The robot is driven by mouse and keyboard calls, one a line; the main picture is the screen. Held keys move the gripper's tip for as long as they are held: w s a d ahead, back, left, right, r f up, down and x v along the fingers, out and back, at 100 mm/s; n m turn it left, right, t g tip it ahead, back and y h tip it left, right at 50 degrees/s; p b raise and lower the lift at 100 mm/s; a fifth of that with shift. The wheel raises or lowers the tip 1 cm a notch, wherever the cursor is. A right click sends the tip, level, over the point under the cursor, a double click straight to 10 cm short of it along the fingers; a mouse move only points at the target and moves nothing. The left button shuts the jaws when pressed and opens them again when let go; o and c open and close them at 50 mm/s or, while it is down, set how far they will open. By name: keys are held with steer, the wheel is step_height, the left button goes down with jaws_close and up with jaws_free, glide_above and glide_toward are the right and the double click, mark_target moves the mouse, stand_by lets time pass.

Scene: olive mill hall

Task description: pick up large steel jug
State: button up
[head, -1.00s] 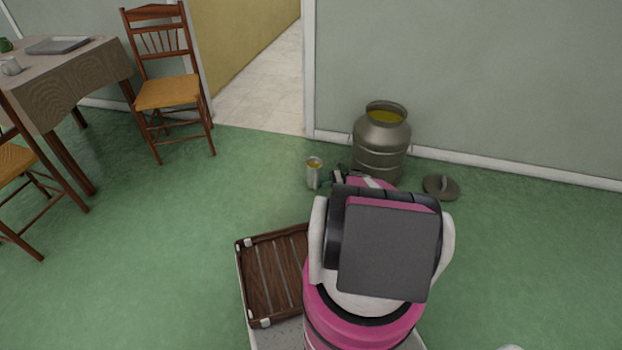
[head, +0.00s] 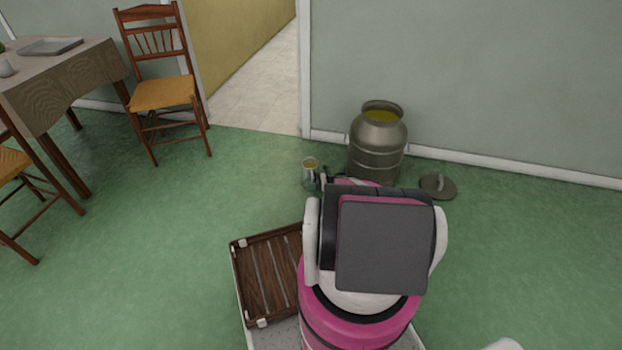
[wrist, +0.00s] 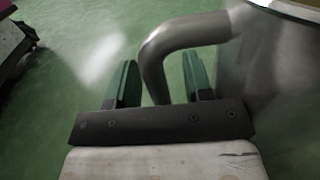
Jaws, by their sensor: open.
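The large steel jug (head: 309,176) stands upright on the green floor, with yellowish liquid showing at its mouth. In the wrist view its grey body (wrist: 270,75) fills the right side, and its curved handle (wrist: 185,36) reaches down between my fingers. My gripper (wrist: 160,82) is open, with one green finger on each side of the handle's lower part. I cannot tell whether either finger touches the handle. In the head view my arm hides most of the gripper, which is just right of the jug.
A big metal can (head: 378,145) of yellow liquid stands close behind and right of the jug, by the wall. Its lid (head: 438,187) lies on the floor. A chair (head: 163,92) and table (head: 62,82) stand far left.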

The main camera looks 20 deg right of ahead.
steer(key=shift+a, duration=0.2)
steer(key=shift+c, duration=0.3)
jaws_close()
stand_by(1.0)
